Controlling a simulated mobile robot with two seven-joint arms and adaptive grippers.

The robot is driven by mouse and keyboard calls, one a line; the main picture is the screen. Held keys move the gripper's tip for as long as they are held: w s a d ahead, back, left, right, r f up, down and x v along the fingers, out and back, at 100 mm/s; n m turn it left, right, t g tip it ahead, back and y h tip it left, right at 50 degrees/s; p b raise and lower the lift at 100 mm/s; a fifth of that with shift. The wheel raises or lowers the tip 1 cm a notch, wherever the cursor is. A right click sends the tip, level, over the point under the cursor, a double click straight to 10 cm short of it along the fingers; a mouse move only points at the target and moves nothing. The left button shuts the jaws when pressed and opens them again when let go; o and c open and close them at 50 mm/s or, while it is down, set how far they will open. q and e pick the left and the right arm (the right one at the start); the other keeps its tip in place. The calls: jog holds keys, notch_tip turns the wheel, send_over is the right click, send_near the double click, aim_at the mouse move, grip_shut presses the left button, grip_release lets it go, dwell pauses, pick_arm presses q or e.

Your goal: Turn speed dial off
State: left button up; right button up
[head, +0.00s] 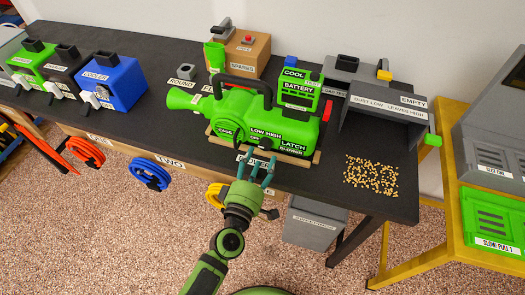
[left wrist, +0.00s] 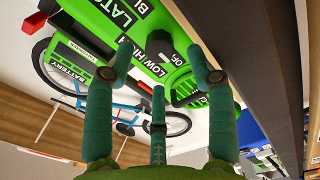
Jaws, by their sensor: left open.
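The green blower (head: 245,118) lies on its stand on the dark bench, with labels LOW HIGH and LATCH BLOWER on its side. In the left wrist view, the blower (left wrist: 130,22) fills the top. My left gripper (head: 257,167) is open and empty, just in front of the blower's near side, below the LOW HIGH label. Its three teal fingers (left wrist: 160,72) are spread in the wrist view. The dial's setting cannot be read. My right gripper is not in view.
A green BATTERY COOL unit (head: 299,89) stands behind the blower. A grey bin (head: 385,110) and scattered pellets (head: 371,177) are to the right. Blue COOLER (head: 122,83) and other boxes stand at the left. Coloured rings (head: 150,173) hang along the bench's front edge.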

pick_arm(q)
jog(key=v, duration=0.3)
jog(key=shift+s+a+r, duration=0.1)
jog(key=shift+s+r, duration=0.05)
jog(key=shift+s, duration=0.25)
